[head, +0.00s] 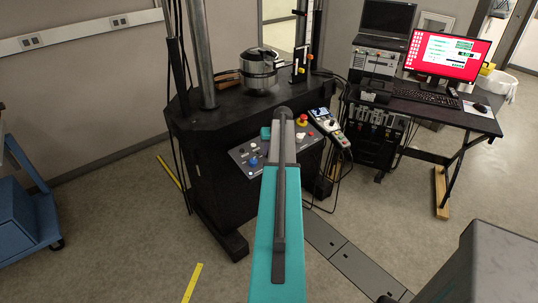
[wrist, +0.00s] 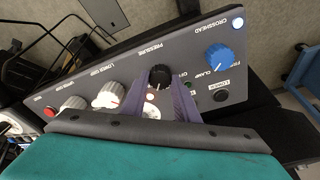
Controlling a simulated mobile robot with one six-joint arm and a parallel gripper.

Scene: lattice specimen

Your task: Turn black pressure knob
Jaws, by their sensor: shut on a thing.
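The black pressure knob (wrist: 159,76) sits on a grey control panel (wrist: 122,68), just below the printed word PRESSURE in the wrist view. My gripper (wrist: 160,88) has its two purple fingers on either side of the knob, shut on it. The knob's pointer direction is hard to make out. In the head view, my teal arm reaches to the panel (head: 246,152) on the front of the black testing machine and hides the knob and my fingertips.
A blue knob (wrist: 218,57) and a black button (wrist: 221,96) are right of the pressure knob. White knobs (wrist: 109,94) and a red button (wrist: 50,112) are left. In the head view, a handheld controller (head: 328,124) and a desk with a red-screened monitor (head: 447,52) stand right.

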